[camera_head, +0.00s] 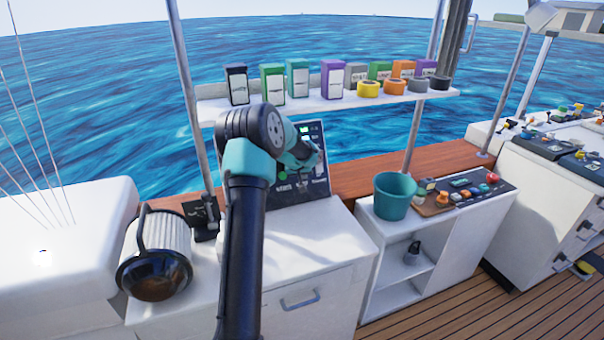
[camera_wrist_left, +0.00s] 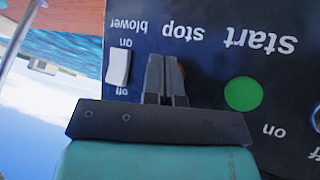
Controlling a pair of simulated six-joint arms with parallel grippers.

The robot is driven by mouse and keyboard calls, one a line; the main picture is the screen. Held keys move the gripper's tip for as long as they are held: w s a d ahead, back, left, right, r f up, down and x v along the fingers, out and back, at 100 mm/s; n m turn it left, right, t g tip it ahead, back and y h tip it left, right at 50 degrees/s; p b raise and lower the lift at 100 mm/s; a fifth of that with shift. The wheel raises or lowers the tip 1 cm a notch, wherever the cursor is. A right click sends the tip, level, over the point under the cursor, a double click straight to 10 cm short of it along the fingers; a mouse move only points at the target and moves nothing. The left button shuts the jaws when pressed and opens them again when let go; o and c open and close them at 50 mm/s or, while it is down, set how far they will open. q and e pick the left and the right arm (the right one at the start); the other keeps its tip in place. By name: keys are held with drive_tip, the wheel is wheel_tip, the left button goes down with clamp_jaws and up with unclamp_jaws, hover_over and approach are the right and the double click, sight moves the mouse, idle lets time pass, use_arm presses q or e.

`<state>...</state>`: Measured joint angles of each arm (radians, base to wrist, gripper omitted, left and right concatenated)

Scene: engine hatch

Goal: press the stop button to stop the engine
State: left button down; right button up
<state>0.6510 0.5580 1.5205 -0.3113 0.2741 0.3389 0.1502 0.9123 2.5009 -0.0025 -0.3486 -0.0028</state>
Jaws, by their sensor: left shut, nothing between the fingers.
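The dark control panel (camera_head: 317,131) stands on the white cabinet behind my left arm. In the left wrist view it appears upside down, with the labels start, stop and blower. My left gripper (camera_head: 312,160) is at the panel face, fingers shut and empty. In the left wrist view the shut fingers (camera_wrist_left: 165,60) lie over the spot by the stop label. Only a sliver of the red stop button (camera_wrist_left: 182,70) shows beside them; the rest is hidden. I cannot tell whether they touch it. The green start button (camera_wrist_left: 243,93) is clear. My right gripper is not in view.
A white blower switch (camera_wrist_left: 118,67) sits close on the other side of the fingers. A shelf (camera_head: 330,103) with boxes and tape rolls hangs above the panel. A teal bucket (camera_head: 394,197) stands to the right, and a lantern-like cylinder (camera_head: 160,245) to the left.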

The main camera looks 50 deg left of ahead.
use_arm(q)
drive_tip(key=shift+w+a+f, duration=0.2)
drive_tip(key=shift+a+f, duration=0.15)
drive_tip(key=shift+a, duration=0.3)
idle(1.0)
drive_tip(key=shift+d+r, duration=0.1)
drive_tip(key=shift+d, duration=0.05)
drive_tip(key=shift+s+d+r, duration=0.2)
drive_tip(key=shift+d, duration=0.25)
drive_tip(key=shift+s+d+r, duration=0.15)
drive_tip(key=shift+d+r, duration=0.05)
drive_tip(key=shift+d, duration=0.25)
drive_tip(key=d, duration=0.1)
drive_tip(key=s+d+r, duration=0.1)
drive_tip(key=d, duration=0.1)
drive_tip(key=d+r, duration=0.1)
drive_tip(key=shift+s+d+r, duration=0.1)
drive_tip(key=shift+s+d, duration=0.05)
drive_tip(key=shift+s, duration=0.05)
idle(0.5)
idle(0.6)
